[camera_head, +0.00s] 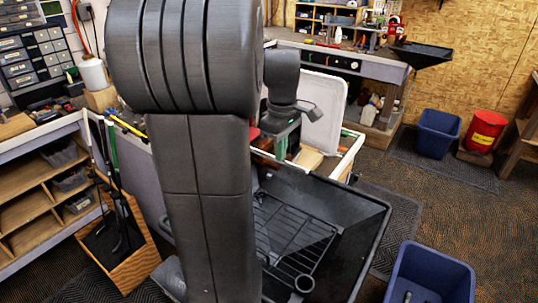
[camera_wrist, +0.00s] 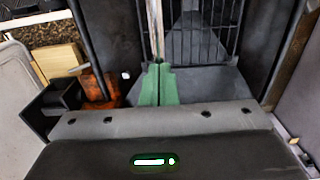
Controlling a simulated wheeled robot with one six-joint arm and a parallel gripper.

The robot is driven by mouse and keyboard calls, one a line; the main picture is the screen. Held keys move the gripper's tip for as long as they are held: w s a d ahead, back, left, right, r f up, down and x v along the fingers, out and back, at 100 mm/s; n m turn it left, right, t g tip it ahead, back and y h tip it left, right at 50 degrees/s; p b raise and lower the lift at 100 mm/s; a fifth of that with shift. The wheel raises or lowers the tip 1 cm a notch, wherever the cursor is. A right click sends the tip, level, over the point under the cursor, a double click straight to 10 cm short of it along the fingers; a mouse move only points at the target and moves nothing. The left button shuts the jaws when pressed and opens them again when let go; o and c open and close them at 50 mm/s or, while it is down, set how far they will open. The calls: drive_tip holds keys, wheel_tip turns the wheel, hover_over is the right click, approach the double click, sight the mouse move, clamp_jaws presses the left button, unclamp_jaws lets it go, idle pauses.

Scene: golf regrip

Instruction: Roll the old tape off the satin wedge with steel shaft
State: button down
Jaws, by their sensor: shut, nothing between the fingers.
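My gripper (camera_head: 284,146) hangs over the bench edge by the black tub in the head view. Its green fingers are together and empty, and they also show closed in the wrist view (camera_wrist: 160,84). A thin pale rod (camera_wrist: 155,30) runs upward just beyond the fingertips in the wrist view. I cannot tell whether it is the steel shaft of the wedge. Several clubs (camera_head: 117,180) stand in a wooden box (camera_head: 131,262) at the left. I cannot tell if the satin wedge is among them. No old tape is discernible, and my arm hides the middle of the head view.
The black tub (camera_head: 365,226) with a wire rack (camera_head: 290,232) lies below my gripper. An orange-and-black tool (camera_wrist: 101,90) is close left of the fingers. A pale panel (camera_head: 322,108) stands behind. Blue bins (camera_head: 430,275) sit on the floor at right.

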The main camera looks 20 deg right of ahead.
drive_tip(key=shift+w+a, duration=0.65)
drive_tip(key=shift+w, duration=0.1)
drive_tip(key=shift+w, duration=0.1)
drive_tip(key=shift+w+a+p, duration=0.8)
drive_tip(key=shift+w+a, duration=0.6)
drive_tip(key=shift+w, duration=0.2)
drive_tip(key=shift+w+a, duration=0.4)
drive_tip(key=shift+a, duration=0.05)
drive_tip(key=shift+w+a+p, duration=0.3)
drive_tip(key=shift+w+a, duration=0.7)
drive_tip(key=shift+w, duration=0.2)
drive_tip(key=shift+w+a, duration=0.1)
drive_tip(key=shift+w+a, duration=1.35)
drive_tip(key=shift+w, duration=0.25)
